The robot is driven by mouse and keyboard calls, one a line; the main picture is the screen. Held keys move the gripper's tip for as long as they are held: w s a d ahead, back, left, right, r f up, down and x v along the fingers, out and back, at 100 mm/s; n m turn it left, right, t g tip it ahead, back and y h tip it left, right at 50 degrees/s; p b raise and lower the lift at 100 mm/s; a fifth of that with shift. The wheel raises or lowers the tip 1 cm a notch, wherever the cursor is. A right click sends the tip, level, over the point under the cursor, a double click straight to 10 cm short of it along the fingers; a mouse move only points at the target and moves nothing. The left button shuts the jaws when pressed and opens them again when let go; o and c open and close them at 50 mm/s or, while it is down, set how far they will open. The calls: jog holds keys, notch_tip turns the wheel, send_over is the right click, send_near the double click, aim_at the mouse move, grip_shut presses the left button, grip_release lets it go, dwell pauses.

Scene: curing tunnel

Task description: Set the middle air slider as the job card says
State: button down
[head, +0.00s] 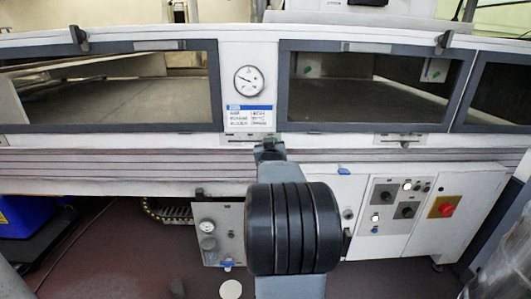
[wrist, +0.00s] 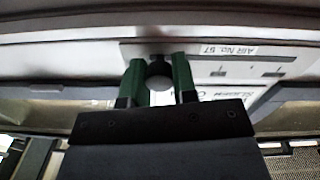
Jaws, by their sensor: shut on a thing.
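The middle air slider's pale plate (head: 242,138) is on the tunnel's front rail, below the job card, and my arm partly hides it. My gripper (head: 268,150) is at its right part in the head view. In the wrist view, my gripper's green fingers (wrist: 159,82) are shut on a dark round knob (wrist: 158,68). The plate beside it carries upside-down lettering (wrist: 231,50) and small scale marks. The job card (head: 249,114) has a blue header; its print is too small to read. The slider's exact setting cannot be read.
A round gauge (head: 248,79) sits above the card. Another slider plate (head: 400,139) is further right. Windows (head: 370,88) flank the card. Below are a white control cabinet (head: 400,210) with a red button (head: 446,209) and a small gauge panel (head: 215,235).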

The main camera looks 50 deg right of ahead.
jog(key=shift+s+d, duration=0.15)
jog(key=shift+r, duration=0.1)
jog(key=c, duration=1.1)
grip_release()
jog(key=shift+s, duration=0.1)
jog(key=shift+o, duration=0.9)
jog(key=p+v, duration=0.1)
jog(key=v, duration=1.2)
jog(key=shift+a, duration=0.45)
